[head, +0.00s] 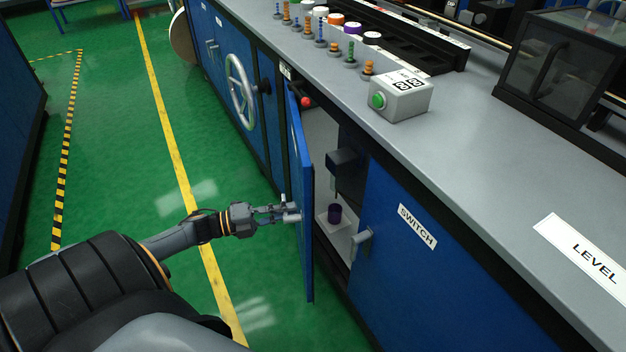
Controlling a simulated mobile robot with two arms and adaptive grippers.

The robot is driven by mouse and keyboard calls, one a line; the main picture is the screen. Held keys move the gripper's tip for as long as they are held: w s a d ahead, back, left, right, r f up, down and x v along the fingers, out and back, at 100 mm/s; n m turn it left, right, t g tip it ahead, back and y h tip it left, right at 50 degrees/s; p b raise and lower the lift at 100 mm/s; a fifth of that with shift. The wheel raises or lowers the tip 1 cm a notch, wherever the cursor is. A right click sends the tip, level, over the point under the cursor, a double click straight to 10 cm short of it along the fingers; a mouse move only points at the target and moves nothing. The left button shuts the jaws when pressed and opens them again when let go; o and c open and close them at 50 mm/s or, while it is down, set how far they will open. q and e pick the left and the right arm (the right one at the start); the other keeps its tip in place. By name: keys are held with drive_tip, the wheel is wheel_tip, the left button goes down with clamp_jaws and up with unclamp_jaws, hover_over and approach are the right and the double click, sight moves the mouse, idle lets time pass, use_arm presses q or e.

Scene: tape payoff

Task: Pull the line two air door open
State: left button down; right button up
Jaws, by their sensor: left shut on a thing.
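A blue cabinet door (301,190) in the bench front stands swung open, its edge turned toward me. My left gripper (290,212) is at the door's outer face, shut on what is probably the door's handle; the fingers hide most of it. No label naming the door as line two air can be read. My right gripper is out of view.
A closed blue door labelled SWITCH (417,227) with a grey handle (362,241) is right of the opening. A silver handwheel (240,90) sits further left. A green button box (400,97) stands on the grey benchtop (462,150). The green floor (120,170) left of the door is clear.

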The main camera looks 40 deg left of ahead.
use_arm(q)
drive_tip(key=s+a, duration=0.2)
drive_tip(key=a, duration=0.1)
drive_tip(key=shift+s+a, duration=0.1)
drive_tip(key=shift+s, duration=0.15)
drive_tip(key=c, duration=1.3)
unclamp_jaws()
drive_tip(key=v, duration=1.2)
drive_tip(key=shift+c, duration=0.5)
